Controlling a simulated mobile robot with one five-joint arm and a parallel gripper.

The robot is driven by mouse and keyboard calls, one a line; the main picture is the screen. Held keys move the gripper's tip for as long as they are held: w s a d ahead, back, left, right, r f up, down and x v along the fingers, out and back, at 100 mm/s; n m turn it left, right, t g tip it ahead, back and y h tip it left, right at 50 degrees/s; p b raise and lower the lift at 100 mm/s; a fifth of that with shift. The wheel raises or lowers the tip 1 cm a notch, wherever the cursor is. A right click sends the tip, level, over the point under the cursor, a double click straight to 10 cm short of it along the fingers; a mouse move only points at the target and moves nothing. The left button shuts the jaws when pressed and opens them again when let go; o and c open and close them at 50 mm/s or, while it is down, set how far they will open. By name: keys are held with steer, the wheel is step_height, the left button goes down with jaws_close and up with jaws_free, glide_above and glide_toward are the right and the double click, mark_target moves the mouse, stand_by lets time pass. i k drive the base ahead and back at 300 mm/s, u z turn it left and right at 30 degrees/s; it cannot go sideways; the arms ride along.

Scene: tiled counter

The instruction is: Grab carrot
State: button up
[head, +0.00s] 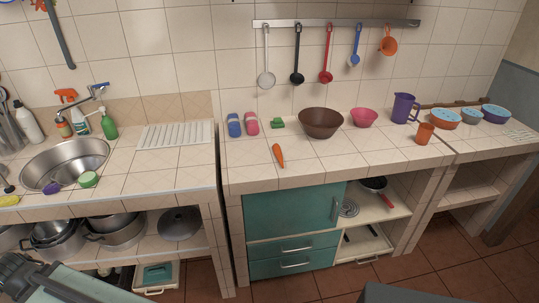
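An orange carrot (278,155) lies on the tiled counter (310,162), in front of and to the left of a brown bowl (320,122). It lies flat and in full view. Part of a grey and teal body shows at the bottom left of the head view, and another dark shape shows at the bottom edge; I cannot tell whether either is my arm. My gripper cannot be made out in this view.
A green item (277,124), blue and pink items (243,124) and a pink bowl (363,118) stand behind the carrot. A purple pitcher (404,108) and an orange cup (425,133) are further right. The counter around the carrot is clear. A sink (66,162) is at left.

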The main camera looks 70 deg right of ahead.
mark_target(276, 149)
steer(key=k, duration=0.3)
steer(key=u, duration=1.1)
steer(key=i, duration=1.6)
steer(key=z, duration=3.2)
steer(key=i, duration=1.5)
steer(key=z, duration=0.05)
